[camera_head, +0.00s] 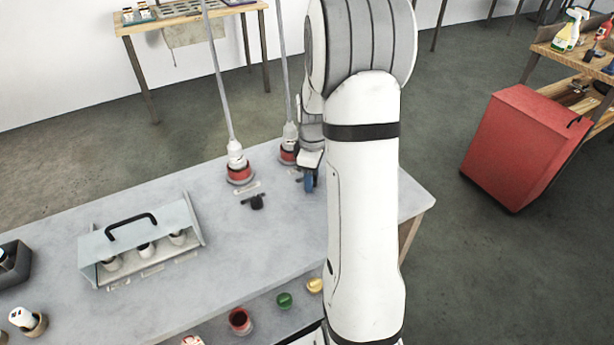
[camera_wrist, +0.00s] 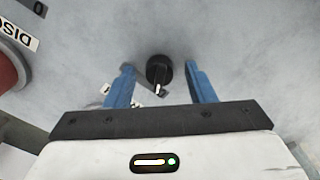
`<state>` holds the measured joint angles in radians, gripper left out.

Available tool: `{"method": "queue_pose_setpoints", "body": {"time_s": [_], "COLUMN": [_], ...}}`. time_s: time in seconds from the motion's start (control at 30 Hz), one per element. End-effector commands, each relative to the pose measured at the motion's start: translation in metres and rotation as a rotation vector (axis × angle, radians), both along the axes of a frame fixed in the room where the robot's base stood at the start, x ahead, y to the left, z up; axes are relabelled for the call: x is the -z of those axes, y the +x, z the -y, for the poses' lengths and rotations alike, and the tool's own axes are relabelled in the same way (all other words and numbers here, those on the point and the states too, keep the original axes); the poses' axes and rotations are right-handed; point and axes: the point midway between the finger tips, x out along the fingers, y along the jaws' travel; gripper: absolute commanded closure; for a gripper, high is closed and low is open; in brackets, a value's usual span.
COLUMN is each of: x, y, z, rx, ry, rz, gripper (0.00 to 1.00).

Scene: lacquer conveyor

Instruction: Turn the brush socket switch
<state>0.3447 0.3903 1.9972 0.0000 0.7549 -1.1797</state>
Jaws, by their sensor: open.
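In the wrist view a round black switch knob (camera_wrist: 158,70) with a white pointer mark sits on the grey bench top, between the two blue fingers of my gripper (camera_wrist: 160,82). The fingers are open, with a gap on each side of the knob. A label beside the knob is partly hidden by the left finger. In the head view my gripper (camera_head: 309,182) is by the right red-based socket (camera_head: 288,152). A black switch (camera_head: 257,201) stands in front of the left red-based socket (camera_head: 240,172). I cannot tell which socket is the brush one.
A label reading "DISC" (camera_wrist: 18,32) lies beside a red part at the wrist view's left. A clear-covered rack (camera_head: 140,240) with a black handle stands on the bench's left. Several coloured cups sit along the front. A red cabinet (camera_head: 520,145) stands right, beyond open floor.

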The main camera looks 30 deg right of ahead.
Motion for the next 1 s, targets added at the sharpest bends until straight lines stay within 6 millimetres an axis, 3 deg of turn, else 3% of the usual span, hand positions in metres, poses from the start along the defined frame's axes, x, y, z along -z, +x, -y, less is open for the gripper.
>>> {"method": "queue_pose_setpoints", "body": {"time_s": [0.17,0.6,1.0], "x": [-0.008,-0.072,-0.078], "y": [0.001,0.000,0.000], "z": [0.000,0.000,0.000], "rx": [0.000,0.000,0.000], "ry": [-0.001,-0.001,0.000], "rz": [0.002,0.002,0.000], "gripper": [0.50,0.50,0.50]}}
